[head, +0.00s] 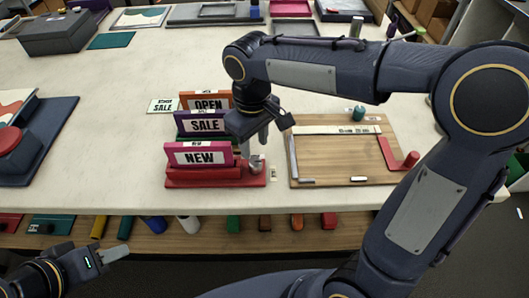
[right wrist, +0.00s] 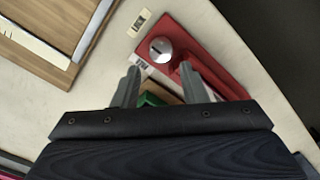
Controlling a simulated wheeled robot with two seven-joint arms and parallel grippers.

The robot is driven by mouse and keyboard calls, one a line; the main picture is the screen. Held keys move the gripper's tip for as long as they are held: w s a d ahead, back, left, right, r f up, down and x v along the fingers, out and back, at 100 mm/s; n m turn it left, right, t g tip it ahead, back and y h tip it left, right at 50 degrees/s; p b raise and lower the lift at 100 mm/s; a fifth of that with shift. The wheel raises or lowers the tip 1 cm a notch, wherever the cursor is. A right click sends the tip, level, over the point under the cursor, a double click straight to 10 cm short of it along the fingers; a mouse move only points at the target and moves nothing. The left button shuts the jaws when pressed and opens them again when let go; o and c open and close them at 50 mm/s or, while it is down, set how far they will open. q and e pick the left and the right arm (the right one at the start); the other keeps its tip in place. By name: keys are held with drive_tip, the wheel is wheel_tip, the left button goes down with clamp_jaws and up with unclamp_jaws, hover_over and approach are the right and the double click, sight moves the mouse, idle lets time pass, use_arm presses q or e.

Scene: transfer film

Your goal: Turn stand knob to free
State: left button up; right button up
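A wooden board (head: 340,165) with a white rail and a red handle lies right of the stand. A small SALE card (head: 161,106) lies behind the stand. A red-and-blue device (head: 35,140) is at the left edge. The table between is clear.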

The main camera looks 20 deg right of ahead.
sight(255, 161)
wheel_tip(255, 161, down, 7)
drive_tip(key=shift+f, duration=0.15)
idle(0.4)
drive_tip(key=c, duration=0.7)
